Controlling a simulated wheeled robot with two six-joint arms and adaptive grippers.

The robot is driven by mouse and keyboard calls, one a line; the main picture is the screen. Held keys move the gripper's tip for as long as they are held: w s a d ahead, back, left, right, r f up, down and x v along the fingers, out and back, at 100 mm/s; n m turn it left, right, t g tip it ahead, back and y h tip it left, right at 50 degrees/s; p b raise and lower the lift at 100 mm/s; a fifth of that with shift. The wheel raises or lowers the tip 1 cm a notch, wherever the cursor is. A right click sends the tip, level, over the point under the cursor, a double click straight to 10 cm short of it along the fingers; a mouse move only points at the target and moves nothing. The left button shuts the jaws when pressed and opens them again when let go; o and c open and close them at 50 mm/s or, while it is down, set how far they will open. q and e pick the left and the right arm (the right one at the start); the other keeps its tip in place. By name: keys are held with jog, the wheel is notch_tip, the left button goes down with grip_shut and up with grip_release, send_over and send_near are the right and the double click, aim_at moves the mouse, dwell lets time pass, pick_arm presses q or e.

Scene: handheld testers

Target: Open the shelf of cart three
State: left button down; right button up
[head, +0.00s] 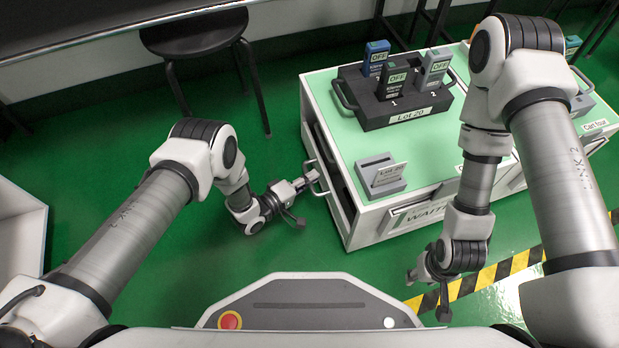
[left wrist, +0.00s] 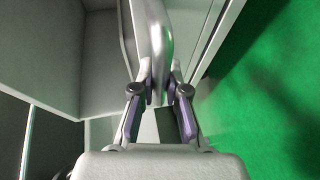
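A cart with a pale green top (head: 345,130) and white sides stands right of centre in the head view. Its number label is hidden or unreadable behind my right arm. A silver bar handle (head: 312,178) sticks out from its left side, beside a dark shelf opening (head: 341,185). My left gripper (head: 308,184) is at this handle. In the left wrist view its fingers (left wrist: 161,88) close on both sides of the silver handle (left wrist: 152,35). I cannot tell how far out the shelf is. My right gripper (head: 427,293) is open and empty, in front of the cart over the floor.
A black lot holder (head: 391,106) with several testers and a grey card stand (head: 381,176) sit on the cart. Another cart (head: 592,128), labelled four, stands at right. A black stool (head: 194,34) stands behind.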

pick_arm(q)
jog(key=s+a+p, duration=0.1)
jog(key=s+a, duration=0.2)
jog(key=a, duration=0.8)
jog(key=s+a+p, duration=0.1)
jog(key=s+a, duration=0.3)
jog(key=a, duration=0.7)
jog(key=shift+s+a, duration=0.15)
jog(key=shift+a, duration=0.05)
jog(key=c, duration=1.2)
grip_release()
jog(key=v, duration=1.2)
